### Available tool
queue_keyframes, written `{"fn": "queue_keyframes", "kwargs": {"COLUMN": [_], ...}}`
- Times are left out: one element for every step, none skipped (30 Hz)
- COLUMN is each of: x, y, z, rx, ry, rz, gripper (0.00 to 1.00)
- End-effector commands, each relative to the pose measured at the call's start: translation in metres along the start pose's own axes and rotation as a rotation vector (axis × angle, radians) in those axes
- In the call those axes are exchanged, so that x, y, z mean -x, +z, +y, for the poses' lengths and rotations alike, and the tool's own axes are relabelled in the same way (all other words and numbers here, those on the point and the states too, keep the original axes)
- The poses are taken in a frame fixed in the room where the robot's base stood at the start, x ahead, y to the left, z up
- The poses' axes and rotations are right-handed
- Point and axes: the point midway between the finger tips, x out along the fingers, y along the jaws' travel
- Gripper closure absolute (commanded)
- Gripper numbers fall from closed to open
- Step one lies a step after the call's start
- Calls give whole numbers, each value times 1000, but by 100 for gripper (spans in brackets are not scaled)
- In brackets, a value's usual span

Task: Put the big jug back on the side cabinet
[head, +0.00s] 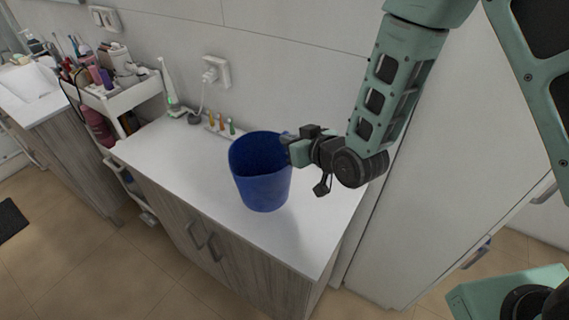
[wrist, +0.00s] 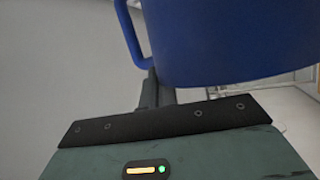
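The big jug (head: 262,180) is a blue, open-topped vessel over the white top of the side cabinet (head: 190,165). I cannot tell whether its base touches the top or hangs just above it. My gripper (head: 292,150) is at the jug's right side, at its handle. In the wrist view the jug (wrist: 230,40) fills the upper right, and its handle (wrist: 128,35) loops down on the left to the dark fingers (wrist: 152,88). The fingers look shut on the handle, with their tips partly hidden by the jug.
Several small coloured brushes (head: 221,124) and a white electric toothbrush (head: 169,85) stand at the cabinet's back edge, near a wall socket (head: 216,71). A white cart (head: 128,93) with cosmetics is at the left. The cabinet top is clear left and in front of the jug.

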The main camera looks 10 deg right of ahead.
Motion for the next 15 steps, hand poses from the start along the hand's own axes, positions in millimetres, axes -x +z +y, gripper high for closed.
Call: {"fn": "queue_keyframes", "kwargs": {"x": [-2, -3, -4, -6, -6, -7, -8, -8, -9, -10, -11, -13, -15, -16, -18], "y": [6, 9, 12, 13, 15, 16, 18, 19, 22, 26, 29, 34, 36, 40, 43], "z": [0, 0, 0, 1, 1, 1, 1, 1, 2, 2, 2, 2, 3, 3, 3], "rx": [-1, -1, -1, 0, 0, 0, 0, 0, 0, 0, 0, 0, 0, 0, 0], "ry": [-1, -1, -1, -2, -2, -2, -2, -2, -2, -1, -1, -1, -1, -1, -1], "rz": [-4, -2, -2, -1, 0, 1, 1, 1, -1, -2, -2, -3, -2, -2, -1], "gripper": [100, 100, 100, 100, 100, 100, 100, 100, 100, 100, 100, 100, 100, 100, 100]}}
